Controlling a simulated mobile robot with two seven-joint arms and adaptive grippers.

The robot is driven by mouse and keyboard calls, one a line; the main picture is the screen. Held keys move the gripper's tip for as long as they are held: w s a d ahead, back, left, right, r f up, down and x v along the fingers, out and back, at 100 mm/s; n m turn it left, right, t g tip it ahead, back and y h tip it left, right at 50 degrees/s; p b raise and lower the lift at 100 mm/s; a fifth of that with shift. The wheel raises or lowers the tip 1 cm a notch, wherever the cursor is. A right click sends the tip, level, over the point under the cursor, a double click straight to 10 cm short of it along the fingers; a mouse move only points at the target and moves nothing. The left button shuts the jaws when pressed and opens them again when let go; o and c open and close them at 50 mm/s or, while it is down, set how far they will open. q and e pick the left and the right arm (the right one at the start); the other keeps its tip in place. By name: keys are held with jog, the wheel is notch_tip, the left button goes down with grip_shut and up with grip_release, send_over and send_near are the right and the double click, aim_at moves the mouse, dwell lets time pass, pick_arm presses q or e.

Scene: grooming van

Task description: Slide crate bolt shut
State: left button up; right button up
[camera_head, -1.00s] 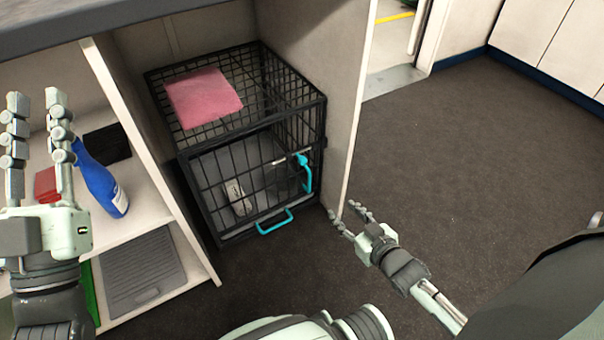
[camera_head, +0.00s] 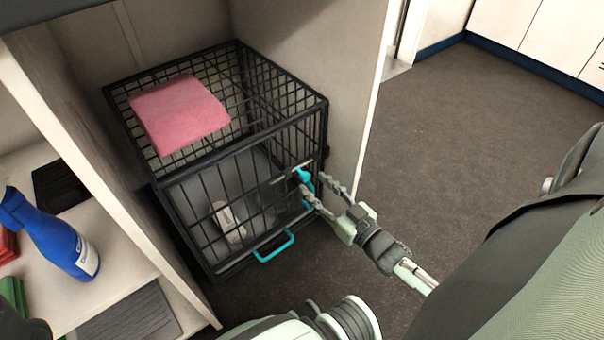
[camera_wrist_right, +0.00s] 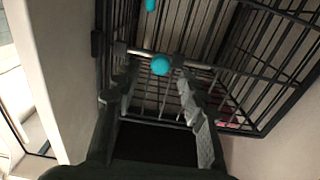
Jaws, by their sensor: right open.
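A black wire crate (camera_head: 190,213) stands in the cabinet bay with its barred door closed against the front. The bolt (camera_head: 301,174) is on the door's right side, with a turquoise knob on a grey rod. The knob also shows in the right wrist view (camera_wrist_right: 161,65), just beyond the fingertips and roughly between them. My right gripper (camera_head: 314,190) is open and empty at the crate's right front edge, close to the knob; I cannot tell whether it touches. A turquoise handle behind the fingers is partly hidden. In the head view my left gripper is out of view.
A pink folded towel (camera_head: 180,112) lies on the crate. A turquoise lower handle (camera_head: 273,247) juts from the crate's front. A white object (camera_head: 228,222) lies inside. A blue spray bottle (camera_head: 58,240) stands on the left shelf. Dark floor (camera_head: 450,130) is clear at right.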

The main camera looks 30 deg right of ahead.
aim_at(307, 178)
jog(key=w, duration=0.2)
jog(key=w+b, duration=0.1)
jog(key=w, duration=0.1)
jog(key=shift+w+a, duration=0.2)
jog(key=shift+w, duration=0.2)
jog(key=shift+c, duration=0.3)
grip_shut()
